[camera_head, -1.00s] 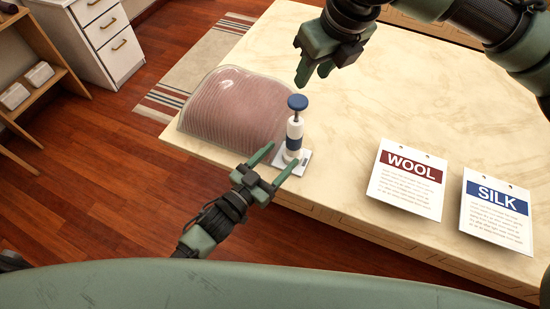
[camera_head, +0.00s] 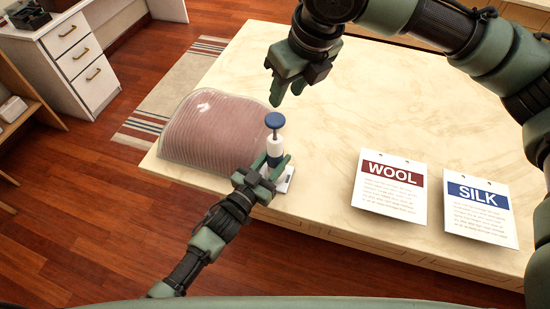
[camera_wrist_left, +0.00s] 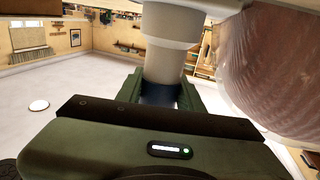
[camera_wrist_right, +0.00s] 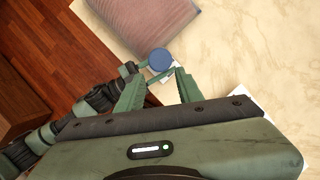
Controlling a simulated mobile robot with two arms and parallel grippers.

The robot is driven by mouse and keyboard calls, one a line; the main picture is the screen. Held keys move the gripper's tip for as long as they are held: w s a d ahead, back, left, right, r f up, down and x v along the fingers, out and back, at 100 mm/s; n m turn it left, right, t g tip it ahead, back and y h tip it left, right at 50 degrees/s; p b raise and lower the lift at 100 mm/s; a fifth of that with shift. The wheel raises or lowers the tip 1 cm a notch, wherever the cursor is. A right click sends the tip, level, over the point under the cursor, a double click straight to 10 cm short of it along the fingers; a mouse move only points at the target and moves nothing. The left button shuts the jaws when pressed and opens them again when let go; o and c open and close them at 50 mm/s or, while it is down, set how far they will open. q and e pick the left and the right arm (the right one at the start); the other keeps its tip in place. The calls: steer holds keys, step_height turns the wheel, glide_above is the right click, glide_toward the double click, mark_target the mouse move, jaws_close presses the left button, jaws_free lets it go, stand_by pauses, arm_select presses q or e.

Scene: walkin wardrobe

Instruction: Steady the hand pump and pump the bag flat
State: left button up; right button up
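The hand pump (camera_head: 275,146) stands upright near the table's front edge, with a white barrel, a blue band and a raised blue knob (camera_head: 275,120). My left gripper (camera_head: 271,164) has its fingers on both sides of the lower barrel. In the left wrist view the fingers appear closed against the barrel (camera_wrist_left: 166,65) at the blue band. The clear bag (camera_head: 212,132) with pink ribbed contents lies left of the pump, still domed. My right gripper (camera_head: 286,95) is open and empty above and behind the knob. The right wrist view shows the knob (camera_wrist_right: 159,60) beyond its fingertips.
The WOOL card (camera_head: 390,190) and SILK card (camera_head: 480,212) lie on the table's right part. The pale tabletop (camera_head: 325,125) between pump and cards is clear. A white drawer unit (camera_head: 82,58) and a striped rug (camera_head: 185,80) are at left.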

arm_select(q)
jaws_close()
arm_select(e)
steer(key=c, duration=0.7)
steer(key=shift+m, duration=0.4)
jaws_close()
steer(key=shift+w+a+f+m+g, duration=0.45)
steer(key=shift+f+m, duration=0.7)
steer(key=shift+m, duration=3.55)
steer(key=shift+w+a+f+m+g, duration=0.5)
steer(key=shift+f+m, duration=0.6)
steer(key=shift+m, duration=3.6)
steer(key=shift+w+a+f+m+g, duration=0.25)
steer(key=shift+w+f+m, duration=0.65)
steer(key=shift+m, duration=3.8)
